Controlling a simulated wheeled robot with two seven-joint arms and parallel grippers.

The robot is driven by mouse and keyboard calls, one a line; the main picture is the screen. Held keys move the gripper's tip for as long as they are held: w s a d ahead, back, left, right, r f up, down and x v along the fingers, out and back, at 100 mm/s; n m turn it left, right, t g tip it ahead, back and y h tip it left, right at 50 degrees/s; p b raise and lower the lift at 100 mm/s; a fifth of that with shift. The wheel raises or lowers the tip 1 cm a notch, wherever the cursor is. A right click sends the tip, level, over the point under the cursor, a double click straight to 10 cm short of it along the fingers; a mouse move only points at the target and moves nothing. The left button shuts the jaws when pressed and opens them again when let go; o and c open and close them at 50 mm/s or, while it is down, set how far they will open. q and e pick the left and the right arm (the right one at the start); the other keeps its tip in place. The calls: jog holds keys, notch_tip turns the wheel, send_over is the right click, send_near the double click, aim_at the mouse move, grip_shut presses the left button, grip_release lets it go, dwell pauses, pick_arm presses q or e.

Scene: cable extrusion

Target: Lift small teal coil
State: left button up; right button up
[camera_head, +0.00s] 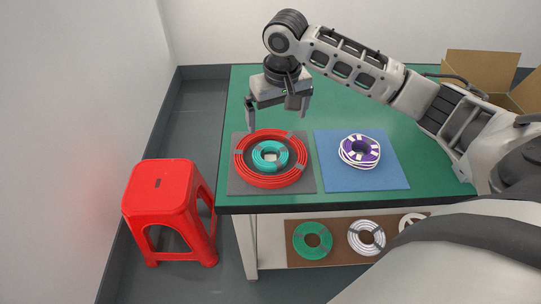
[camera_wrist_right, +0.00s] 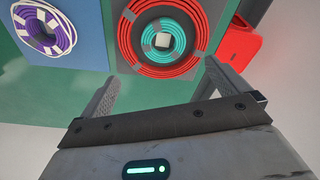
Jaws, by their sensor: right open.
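The small teal coil (camera_head: 268,161) lies inside the larger red coil (camera_head: 240,169) on a dark grey mat (camera_head: 306,184) at the table's left front corner. A small pale block (camera_head: 270,156) shows in the teal coil's centre. In the right wrist view the teal coil (camera_wrist_right: 176,27) sits at the top, beyond the fingers, ringed by the red coil (camera_wrist_right: 128,38). My right gripper (camera_head: 277,118) is open and empty, above the back of the red coil; its fingers (camera_wrist_right: 165,88) are spread wide in the wrist view. My left gripper is out of view.
A blue mat (camera_head: 393,178) with a purple and white coil (camera_head: 361,151) lies to the right. A red stool (camera_head: 160,188) stands left of the green table (camera_head: 300,205). A cardboard box (camera_head: 480,66) is at back right. A lower shelf (camera_head: 331,249) holds more coils.

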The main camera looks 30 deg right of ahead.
send_near(270, 159)
jog(key=shift+s+d+f, duration=0.2)
jog(key=shift+d+f, duration=0.05)
jog(key=shift+f, duration=0.45)
jog(key=shift+w+a+f+b, duration=0.15)
jog(key=shift+w+f, duration=0.15)
jog(key=shift+f, duration=1)
jog(key=shift+w+d+f+b, duration=0.15)
jog(key=shift+w+f, duration=0.15)
jog(key=shift+f, duration=1)
jog(key=shift+a, duration=0.1)
jog(key=c, duration=0.8)
